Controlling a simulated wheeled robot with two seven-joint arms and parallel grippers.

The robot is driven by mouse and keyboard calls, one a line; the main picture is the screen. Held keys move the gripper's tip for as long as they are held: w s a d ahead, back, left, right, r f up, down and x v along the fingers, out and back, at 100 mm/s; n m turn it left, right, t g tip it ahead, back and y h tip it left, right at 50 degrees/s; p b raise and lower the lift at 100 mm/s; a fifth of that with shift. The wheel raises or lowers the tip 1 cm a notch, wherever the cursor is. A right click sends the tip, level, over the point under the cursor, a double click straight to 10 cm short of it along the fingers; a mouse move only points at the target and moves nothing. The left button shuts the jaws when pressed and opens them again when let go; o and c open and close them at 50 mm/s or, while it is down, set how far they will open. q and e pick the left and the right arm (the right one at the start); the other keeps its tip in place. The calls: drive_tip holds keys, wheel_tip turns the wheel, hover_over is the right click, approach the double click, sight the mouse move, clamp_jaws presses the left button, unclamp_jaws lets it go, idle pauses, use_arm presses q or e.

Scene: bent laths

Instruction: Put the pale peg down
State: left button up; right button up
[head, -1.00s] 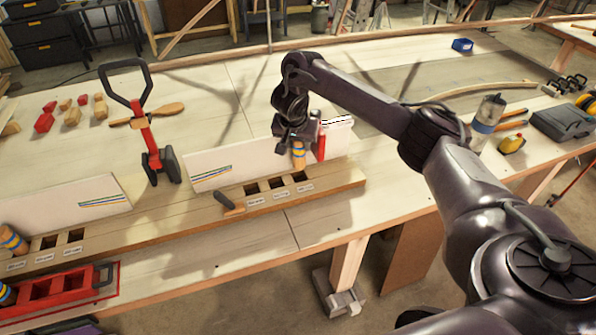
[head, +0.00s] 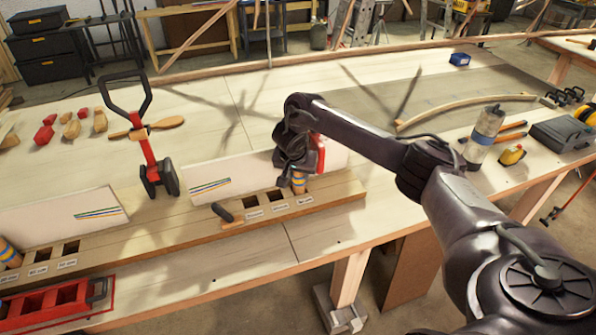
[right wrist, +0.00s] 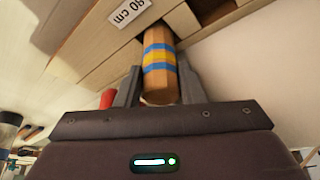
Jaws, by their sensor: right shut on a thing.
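The pale wooden peg (head: 298,184), with blue and yellow bands, is in my right gripper (head: 292,178). The right wrist view shows the peg (right wrist: 160,68) between the two grey fingers (right wrist: 158,88), which are shut on it. Its far end meets a dark hole beside an upside-down "cm" label (right wrist: 130,12). In the head view this is the rightmost hole of the wooden block (head: 340,188). The peg looks upright there; I cannot tell how deep it sits. My left gripper is not in view.
A white board (head: 225,178) stands right behind the block. Another banded peg (head: 8,253) is at the left edge. The bench behind is mostly clear.

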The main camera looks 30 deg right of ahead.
drive_tip(key=o, duration=1.1)
drive_tip(key=shift+r, duration=0.1)
drive_tip(key=shift+w+r, duration=0.1)
drive_tip(key=shift+r, duration=0.15)
drive_tip(key=p+v, duration=0.8)
drive_tip(key=v, duration=0.4)
drive_tip(key=shift+f, duration=0.1)
